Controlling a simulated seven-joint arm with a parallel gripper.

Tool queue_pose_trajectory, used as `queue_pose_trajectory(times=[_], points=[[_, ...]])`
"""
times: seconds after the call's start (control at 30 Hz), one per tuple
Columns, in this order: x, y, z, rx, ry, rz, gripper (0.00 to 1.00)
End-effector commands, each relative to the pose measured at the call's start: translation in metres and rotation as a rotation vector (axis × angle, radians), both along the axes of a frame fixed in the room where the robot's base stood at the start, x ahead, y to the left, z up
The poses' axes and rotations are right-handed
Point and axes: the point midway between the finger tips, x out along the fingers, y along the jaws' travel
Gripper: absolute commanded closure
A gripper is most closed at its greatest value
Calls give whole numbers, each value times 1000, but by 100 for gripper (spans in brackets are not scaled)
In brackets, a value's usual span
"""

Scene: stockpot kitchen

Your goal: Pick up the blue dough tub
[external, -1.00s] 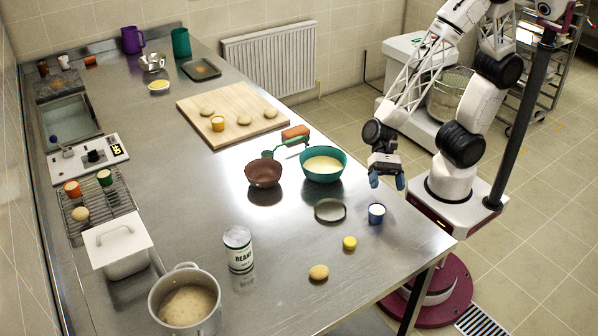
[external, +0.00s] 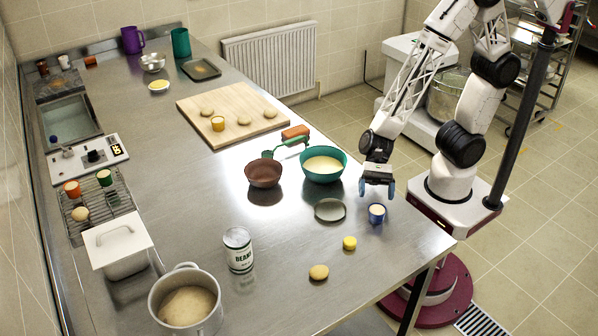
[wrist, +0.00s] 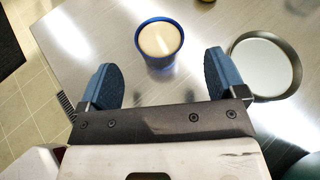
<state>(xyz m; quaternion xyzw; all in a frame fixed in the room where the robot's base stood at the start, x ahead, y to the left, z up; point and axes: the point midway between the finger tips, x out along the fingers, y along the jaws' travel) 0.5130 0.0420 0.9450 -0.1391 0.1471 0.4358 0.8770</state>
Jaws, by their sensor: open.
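The blue dough tub (external: 376,214) stands upright near the table's right edge, with pale dough inside up near its rim. In the wrist view the tub (wrist: 159,44) is just beyond my fingertips, roughly centred between them. My gripper (external: 377,188) is open and empty, above and slightly behind the tub in the external view. Its two blue fingers (wrist: 160,85) are spread wide in the wrist view and do not touch the tub.
A round grey dish (external: 330,210) lies just left of the tub. A teal bowl (external: 323,165) and a brown bowl (external: 263,174) stand behind it. A small yellow tub (external: 349,243) and a dough ball (external: 318,272) are in front. The table edge is close on the right.

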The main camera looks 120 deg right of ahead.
Motion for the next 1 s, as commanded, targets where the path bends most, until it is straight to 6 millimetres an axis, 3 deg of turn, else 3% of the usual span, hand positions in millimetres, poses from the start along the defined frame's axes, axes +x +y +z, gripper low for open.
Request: queue_pose_trajectory(times=[0.73, 1.0], points=[[9, 12, -7, -1, 1, 2, 10], [20, 25, -17, -2, 2, 4, 10]])
